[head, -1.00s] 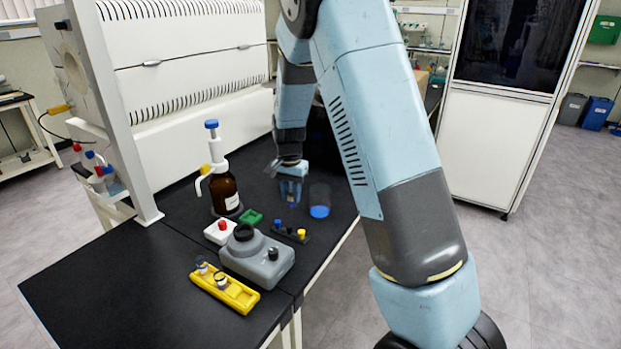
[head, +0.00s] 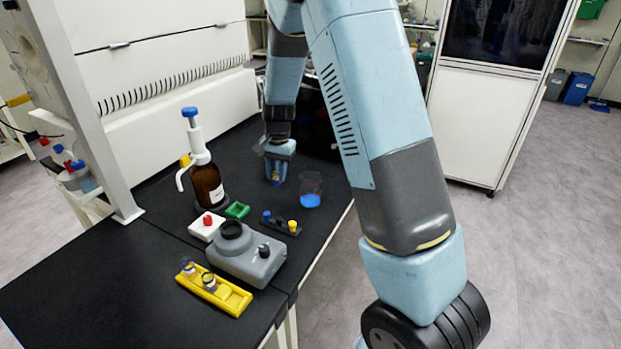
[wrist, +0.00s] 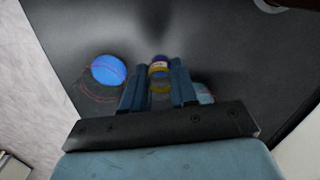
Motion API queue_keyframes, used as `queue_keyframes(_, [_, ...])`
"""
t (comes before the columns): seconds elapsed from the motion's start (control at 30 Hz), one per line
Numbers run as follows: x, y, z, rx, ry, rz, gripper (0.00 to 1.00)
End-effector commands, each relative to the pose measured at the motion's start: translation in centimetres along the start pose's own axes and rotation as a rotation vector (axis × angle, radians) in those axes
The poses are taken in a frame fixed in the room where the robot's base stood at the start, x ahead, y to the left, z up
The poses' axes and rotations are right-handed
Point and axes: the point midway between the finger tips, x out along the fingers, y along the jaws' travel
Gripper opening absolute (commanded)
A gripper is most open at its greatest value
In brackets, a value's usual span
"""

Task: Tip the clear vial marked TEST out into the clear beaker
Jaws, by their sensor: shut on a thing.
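My gripper (head: 277,172) is low over the far part of the black bench, just left of the clear beaker (head: 311,190). In the wrist view its two blue fingers (wrist: 157,88) are shut on a small vial (wrist: 159,73) with a blue top and a yellow band. Any TEST marking on it cannot be read. The beaker also shows in the wrist view (wrist: 107,71), left of the fingers and apart from them, with blue at its bottom. The vial is not over the beaker's mouth.
A small dark rack (head: 281,224) with coloured caps stands nearer. A grey device (head: 246,258), a yellow holder (head: 213,292) with two vials and a brown dispenser bottle (head: 208,186) stand to the left. The bench's right edge runs close past the beaker.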

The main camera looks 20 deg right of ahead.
Motion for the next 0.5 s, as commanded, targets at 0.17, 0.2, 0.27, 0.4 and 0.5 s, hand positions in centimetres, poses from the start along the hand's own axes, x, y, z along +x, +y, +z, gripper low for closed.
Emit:
queue_keyframes(0.17, [-0.3, 1.0, -0.4, 0.007, -0.022, -0.085, 0.00])
queue_keyframes(0.2, [-0.3, 1.2, -0.4, 0.006, -0.027, -0.105, 0.00])
queue_keyframes(0.27, [-0.3, 1.5, -0.5, 0.007, -0.037, -0.133, 0.00])
queue_keyframes(0.4, [-0.5, 2.1, -0.7, 0.008, -0.054, -0.201, 0.00])
queue_keyframes(0.5, [-0.6, 2.6, -0.8, 0.006, -0.066, -0.249, 0.00])
